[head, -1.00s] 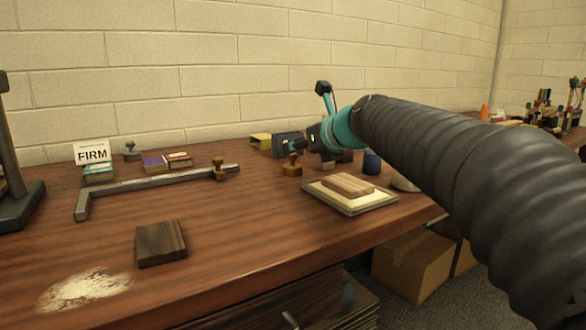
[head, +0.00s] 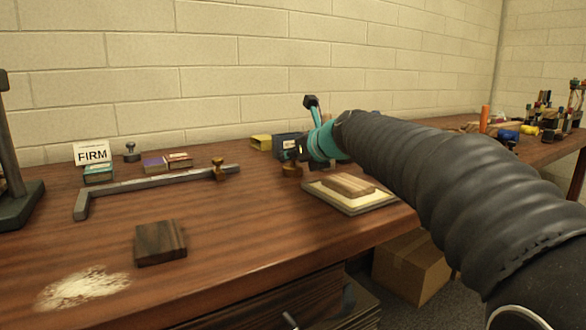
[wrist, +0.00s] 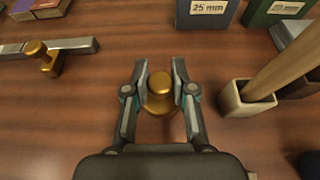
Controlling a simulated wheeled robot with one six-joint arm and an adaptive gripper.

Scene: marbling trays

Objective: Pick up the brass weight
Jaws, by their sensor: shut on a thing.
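The brass weight (head: 291,171) stands on the wooden bench, left of the cream tray in the head view. In the wrist view the weight (wrist: 159,100) is upright between the two fingers, its round knob uppermost. My gripper (wrist: 159,76) is shut on it from both sides, and in the head view my gripper (head: 295,152) is partly hidden by my own wrist. The weight's base appears to rest on the bench; the fingers hide part of it in the wrist view.
A metal bar with a brass clamp (head: 219,168) lies to the left. A framed tray (head: 350,205) holding a wooden block sits to the right. Labelled boxes (wrist: 207,10) stand behind, and a square holder (wrist: 247,98) with a wooden stick stands right of my gripper. The front bench is mostly clear.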

